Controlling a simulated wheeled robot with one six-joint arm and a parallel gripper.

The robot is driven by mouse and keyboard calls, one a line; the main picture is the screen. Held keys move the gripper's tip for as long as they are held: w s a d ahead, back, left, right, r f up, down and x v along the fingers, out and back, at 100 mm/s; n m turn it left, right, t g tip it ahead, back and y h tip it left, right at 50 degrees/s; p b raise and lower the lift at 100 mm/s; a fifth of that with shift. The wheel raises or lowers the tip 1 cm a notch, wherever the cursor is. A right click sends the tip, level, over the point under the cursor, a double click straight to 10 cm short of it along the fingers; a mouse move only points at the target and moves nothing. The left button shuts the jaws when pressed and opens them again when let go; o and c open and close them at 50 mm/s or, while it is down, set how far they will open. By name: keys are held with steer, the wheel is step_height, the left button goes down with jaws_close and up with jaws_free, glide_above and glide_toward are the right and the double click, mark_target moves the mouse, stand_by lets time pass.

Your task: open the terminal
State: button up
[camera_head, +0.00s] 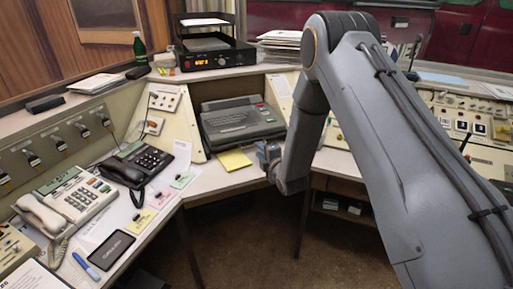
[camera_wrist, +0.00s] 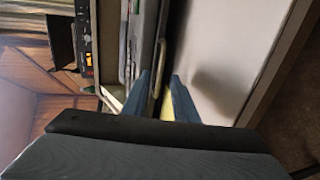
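The terminal (camera_head: 240,122) is a grey, box-like unit with a sloping face and a keyboard-like pattern. It sits in the console's corner recess. Its grey side shows at the top of the wrist view (camera_wrist: 139,45). A pale handle-like bar (camera_wrist: 158,66) runs along its edge there. My gripper (camera_head: 268,156) is at the terminal's front right corner, beside the yellow paper. In the wrist view my gripper's blue fingers (camera_wrist: 160,76) are apart, with the bar's end in line with the gap. I see nothing held. Contact with the bar cannot be told.
Yellow paper (camera_head: 234,160) lies before the terminal. A black phone (camera_head: 137,165), a beige phone (camera_head: 70,200) and a dark tablet (camera_head: 104,256) lie on the left desk. A black radio (camera_head: 215,53) stands on the shelf above. Desk right of the bar is clear in the wrist view.

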steer(key=shift+x, duration=2.1)
steer(key=shift+c, duration=0.4)
jaws_close()
